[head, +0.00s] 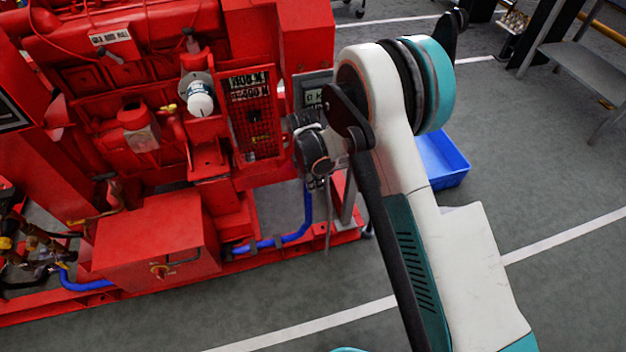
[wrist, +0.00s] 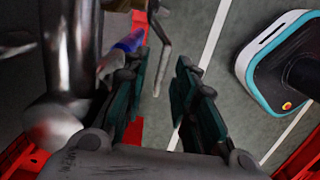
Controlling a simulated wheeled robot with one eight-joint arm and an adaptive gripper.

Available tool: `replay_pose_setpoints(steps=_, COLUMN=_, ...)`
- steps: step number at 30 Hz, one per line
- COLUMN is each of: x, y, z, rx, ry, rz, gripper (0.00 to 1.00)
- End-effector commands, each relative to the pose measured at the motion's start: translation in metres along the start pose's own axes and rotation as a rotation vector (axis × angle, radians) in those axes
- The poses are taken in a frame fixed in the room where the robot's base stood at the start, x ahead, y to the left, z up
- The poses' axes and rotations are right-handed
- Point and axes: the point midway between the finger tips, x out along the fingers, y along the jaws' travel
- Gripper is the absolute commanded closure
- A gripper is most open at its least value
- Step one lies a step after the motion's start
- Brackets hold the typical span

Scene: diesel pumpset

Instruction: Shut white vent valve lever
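In the wrist view, a pale grey, bent lever (wrist: 163,45) hangs beyond my fingertips, near the top middle. It looks like the vent valve lever, but its colour is more grey than clear white. My gripper (wrist: 163,75) is open, with its two dark green finger pads apart. The lever's lower end shows in the gap between the fingers, and I see no grip on it. Whether a pad touches it, I cannot tell. In the head view, my arm's dark wrist end is beside the red pumpset (head: 160,225), and the fingers and lever cannot be made out there.
A shiny metal pipe (wrist: 80,50) stands close to the left finger, with a blue part (wrist: 131,41) near it. In the head view, a blue hose (head: 290,238) runs low along the pumpset. A blue tray (head: 447,160) lies behind my arm.

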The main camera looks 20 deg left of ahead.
Motion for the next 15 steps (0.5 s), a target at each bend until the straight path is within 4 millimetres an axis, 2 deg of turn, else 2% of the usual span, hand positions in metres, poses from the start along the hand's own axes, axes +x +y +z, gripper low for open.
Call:
replay_pose_setpoints(steps=9, x=-0.003, y=0.0, z=0.0, rx=0.0, ry=-0.001, rz=0.0, gripper=0.73)
replay_pose_setpoints(steps=15, x=-0.028, y=0.0, z=0.0, rx=0.0, ry=-0.001, rz=-0.001, gripper=0.73)
